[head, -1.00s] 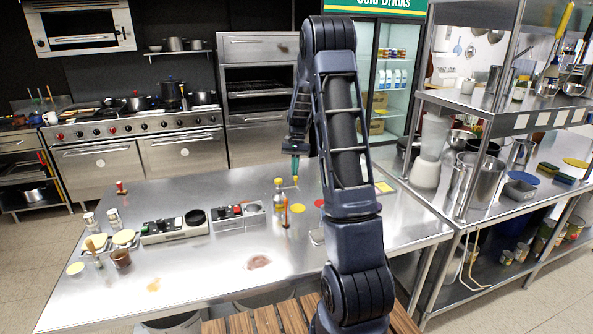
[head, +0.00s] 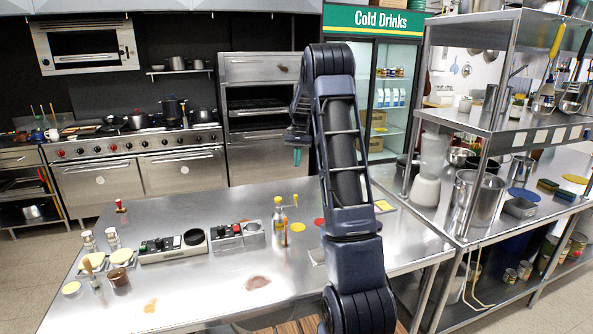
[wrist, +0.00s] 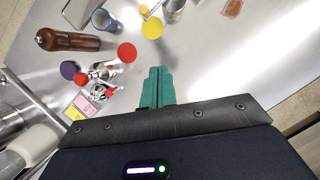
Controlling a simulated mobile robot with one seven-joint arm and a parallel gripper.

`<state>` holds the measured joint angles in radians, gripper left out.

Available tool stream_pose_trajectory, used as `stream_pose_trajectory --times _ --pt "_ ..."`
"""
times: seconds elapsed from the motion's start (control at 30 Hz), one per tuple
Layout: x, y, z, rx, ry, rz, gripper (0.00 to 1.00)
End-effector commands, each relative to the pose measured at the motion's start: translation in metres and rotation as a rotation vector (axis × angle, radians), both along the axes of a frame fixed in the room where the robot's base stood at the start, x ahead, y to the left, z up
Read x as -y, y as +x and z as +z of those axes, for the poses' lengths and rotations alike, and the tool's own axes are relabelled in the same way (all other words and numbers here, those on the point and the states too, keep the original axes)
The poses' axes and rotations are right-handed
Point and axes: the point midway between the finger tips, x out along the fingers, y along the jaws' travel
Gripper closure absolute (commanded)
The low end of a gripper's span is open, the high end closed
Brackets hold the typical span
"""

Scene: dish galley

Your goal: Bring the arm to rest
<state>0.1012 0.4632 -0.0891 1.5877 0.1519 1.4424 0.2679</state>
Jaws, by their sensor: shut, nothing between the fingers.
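My gripper (head: 297,157) hangs from my raised, folded arm above the far side of the steel table (head: 195,285). In the wrist view its green fingers (wrist: 158,86) are pressed together with nothing between them. The fingers point down over the table and are apart from everything on it. In the head view my arm's links hide part of the table behind them.
An oil bottle (head: 280,218), a scale (head: 173,246) and a control box (head: 238,234) stand on the table. A pepper mill (wrist: 68,40) shows in the wrist view. A steel shelf rack (head: 480,122) stands at right. The table's front middle is mostly clear.

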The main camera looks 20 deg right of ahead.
Motion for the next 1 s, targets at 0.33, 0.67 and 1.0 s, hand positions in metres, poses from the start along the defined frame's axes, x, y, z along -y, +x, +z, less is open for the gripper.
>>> stream_pose_trajectory --times 0.33,0.67,1.0 --pt "-0.003 -0.009 0.017 0.022 -0.002 0.011 1.0" --pt "-0.024 -0.075 0.073 0.145 -0.018 0.082 1.0" --pt "-0.044 -0.154 0.114 0.281 -0.043 0.164 1.0"
